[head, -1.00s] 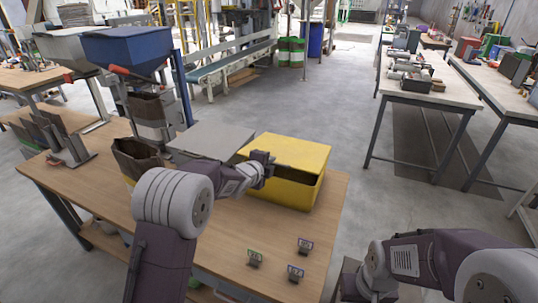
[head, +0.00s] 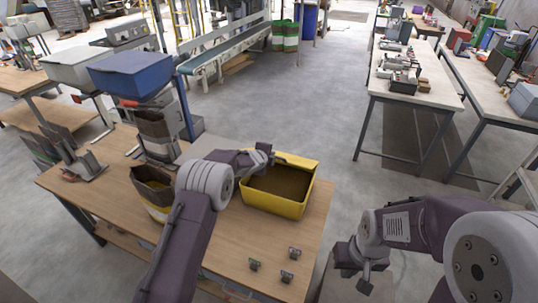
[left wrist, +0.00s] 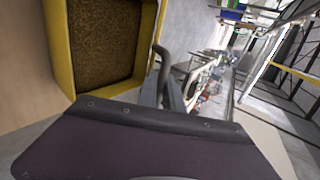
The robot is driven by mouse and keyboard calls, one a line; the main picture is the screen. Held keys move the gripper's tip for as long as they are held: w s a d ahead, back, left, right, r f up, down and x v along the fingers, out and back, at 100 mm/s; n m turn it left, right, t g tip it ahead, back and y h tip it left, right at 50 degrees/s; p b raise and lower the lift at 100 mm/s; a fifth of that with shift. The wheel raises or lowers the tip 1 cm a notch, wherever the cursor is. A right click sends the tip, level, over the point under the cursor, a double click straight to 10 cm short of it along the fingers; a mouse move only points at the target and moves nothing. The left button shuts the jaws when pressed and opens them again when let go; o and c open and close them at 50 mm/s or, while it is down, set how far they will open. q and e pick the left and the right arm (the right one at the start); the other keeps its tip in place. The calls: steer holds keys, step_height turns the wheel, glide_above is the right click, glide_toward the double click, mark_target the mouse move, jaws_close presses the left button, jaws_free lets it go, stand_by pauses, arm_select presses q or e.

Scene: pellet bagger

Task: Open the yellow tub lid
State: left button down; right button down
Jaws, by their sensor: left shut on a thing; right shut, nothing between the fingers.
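The yellow tub (head: 275,204) stands on the wooden table with its top open and brown granular contents (head: 280,182) showing. Its lid is swung up off the opening; a yellow strip along the back edge (head: 297,159) may be the lid seen nearly edge-on. My left gripper (head: 264,150) is at the tub's back left corner, shut on the lid, though its grip is hard to see. In the left wrist view, the tub's yellow rim (left wrist: 62,50) is at left, beside my left gripper's fingers (left wrist: 166,75). My right gripper (head: 366,284) is shut and empty, right of the table.
An open brown bag (head: 150,186) stands left of my left arm. A blue hopper (head: 132,74) on a stand rises behind it. Several small tagged clips (head: 288,277) lie near the table's front. Clear floor (head: 345,105) lies behind the tub.

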arm_select(q)
steer(key=shift+w+r, duration=0.15)
steer(key=shift+r, duration=0.05)
stand_by(0.3)
steer(key=c, duration=1.5)
jaws_free()
steer(key=shift+s+a+r+b, duration=0.1)
steer(key=shift+s+r+b, duration=0.05)
steer(key=shift+s+b, duration=0.35)
steer(key=b+v, duration=0.3)
steer(key=v, duration=0.5)
steer(key=shift+w, duration=0.1)
